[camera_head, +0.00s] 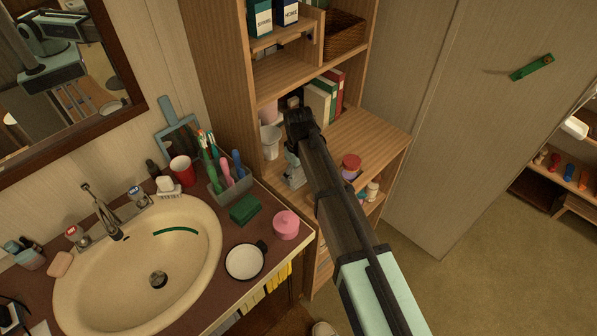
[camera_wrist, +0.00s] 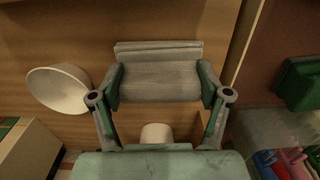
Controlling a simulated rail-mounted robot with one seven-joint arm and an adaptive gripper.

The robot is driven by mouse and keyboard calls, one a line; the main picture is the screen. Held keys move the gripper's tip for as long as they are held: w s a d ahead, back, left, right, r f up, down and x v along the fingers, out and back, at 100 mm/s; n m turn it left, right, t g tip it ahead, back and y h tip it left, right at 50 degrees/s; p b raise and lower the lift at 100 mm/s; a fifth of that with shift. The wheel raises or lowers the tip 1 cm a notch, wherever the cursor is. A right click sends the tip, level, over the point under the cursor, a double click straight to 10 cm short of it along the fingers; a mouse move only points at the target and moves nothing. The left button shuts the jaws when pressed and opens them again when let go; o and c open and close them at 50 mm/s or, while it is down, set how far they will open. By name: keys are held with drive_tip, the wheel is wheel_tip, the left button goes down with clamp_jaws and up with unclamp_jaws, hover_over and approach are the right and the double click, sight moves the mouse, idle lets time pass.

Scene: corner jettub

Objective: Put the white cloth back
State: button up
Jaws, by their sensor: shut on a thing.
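My gripper (camera_wrist: 160,88) is shut on a pale grey-white folded piece (camera_wrist: 158,72), which appears to be the white cloth. It spans the gap between the two green-edged fingers in the wrist view. In the head view my gripper (camera_head: 293,168) is at the open wooden shelf unit (camera_head: 365,135), in front of its middle compartment, partly hidden by my arm. The cloth cannot be told apart clearly there. Whether it touches the shelf board cannot be told.
A white cup (camera_head: 270,142) stands left of my gripper, also in the wrist view (camera_wrist: 58,90). Books (camera_head: 322,98) stand behind. A red-lidded jar (camera_head: 350,165) is to the right. The toothbrush holder (camera_head: 230,182) and sink (camera_head: 140,262) are left. The shelf board's right part is clear.

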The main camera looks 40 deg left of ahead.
sight(299, 170)
drive_tip(key=shift+f, duration=0.3)
drive_tip(key=o, duration=1.1)
drive_tip(key=shift+r, duration=0.1)
wheel_tip(299, 170, up, 12)
drive_tip(key=b, duration=0.3)
drive_tip(key=shift+r, duration=0.15)
